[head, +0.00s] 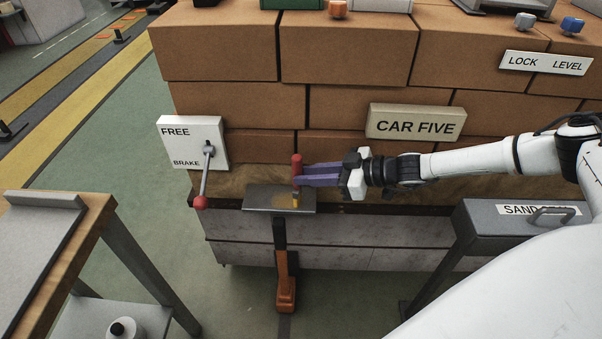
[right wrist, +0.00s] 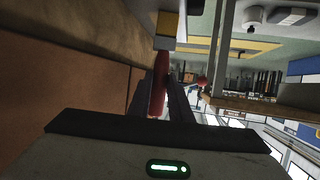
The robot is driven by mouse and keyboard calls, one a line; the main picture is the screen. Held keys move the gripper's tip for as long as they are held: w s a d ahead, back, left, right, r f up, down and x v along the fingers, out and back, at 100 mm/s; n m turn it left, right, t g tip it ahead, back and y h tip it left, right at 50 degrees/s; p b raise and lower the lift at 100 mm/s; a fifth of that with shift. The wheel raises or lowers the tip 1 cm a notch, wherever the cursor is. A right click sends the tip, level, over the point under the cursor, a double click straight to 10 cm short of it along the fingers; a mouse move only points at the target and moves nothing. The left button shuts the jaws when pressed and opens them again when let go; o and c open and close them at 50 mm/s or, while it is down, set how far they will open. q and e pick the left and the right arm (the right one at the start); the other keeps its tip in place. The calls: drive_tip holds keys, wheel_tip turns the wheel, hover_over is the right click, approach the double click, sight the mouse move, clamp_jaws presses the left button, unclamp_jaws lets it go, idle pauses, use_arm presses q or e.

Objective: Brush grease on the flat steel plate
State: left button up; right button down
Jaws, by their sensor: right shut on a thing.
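My right gripper (head: 298,174) is shut on a brush with a red handle (head: 297,160), held roughly upright. In the right wrist view the red handle (right wrist: 158,92) shows between the dark fingers (right wrist: 163,105). The brush's yellowish lower end (head: 295,201) is at the flat steel plate (head: 262,208), over its right half; I cannot tell if it presses on the surface. The plate has a yellow-brown patch around its middle and right. My left gripper is not in the head view.
The plate sits on an orange and black post (head: 286,285) before a brick-loaded car (head: 350,55). A brake lever (head: 205,175) with a red knob stands left of it. A sand box (head: 480,220) is at right, a wooden-topped bench (head: 60,240) at left.

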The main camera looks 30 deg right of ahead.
sight(295, 169)
drive_tip(key=shift+w+a+p, duration=0.3)
drive_tip(key=shift+w+a, duration=0.9)
drive_tip(key=shift+w, duration=0.2)
idle(0.6)
drive_tip(key=shift+w+a+b, duration=0.75)
drive_tip(key=shift+w+a, duration=2.4)
drive_tip(key=shift+a, duration=0.6)
drive_tip(key=shift+s+d+p, duration=0.2)
drive_tip(key=shift+s+d, duration=0.75)
drive_tip(key=shift+d, duration=0.4)
drive_tip(key=shift+s+d+p, duration=0.2)
drive_tip(key=shift+s+d, duration=0.7)
drive_tip(key=shift+d, duration=0.5)
drive_tip(key=shift+s+d+p, duration=0.2)
drive_tip(key=shift+s+d, duration=0.75)
drive_tip(key=shift+d, duration=0.4)
drive_tip(key=s+d, duration=0.3)
drive_tip(key=d, duration=0.2)
drive_tip(key=shift+s+d, duration=0.3)
drive_tip(key=shift+s, duration=0.1)
